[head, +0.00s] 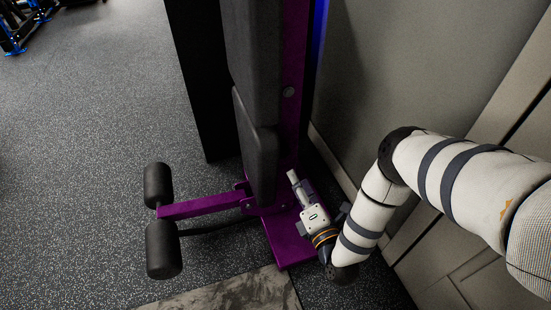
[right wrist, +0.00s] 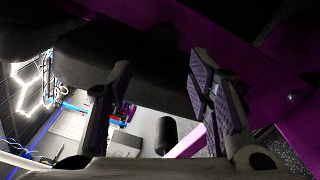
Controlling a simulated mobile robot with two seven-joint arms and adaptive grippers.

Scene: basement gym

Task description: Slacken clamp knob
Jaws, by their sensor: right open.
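A purple-framed exercise machine (head: 297,60) with black pads stands against the wall in the head view. I cannot make out a clamp knob for certain in either view. That gripper is low beside the upright, close to the lower black pad. In the right wrist view its two ridged fingers (right wrist: 160,85) are apart, with nothing seen held between them. Purple frame with a small bolt (right wrist: 292,97) lies to the right of the fingers. My left gripper is not in view.
Black foam rollers (head: 158,185) stick out on a purple arm (head: 203,205) at the machine's left. A grey wall (head: 400,75) stands close on the right. Open speckled floor (head: 80,130) is at left. A patterned slab (head: 235,293) lies in front.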

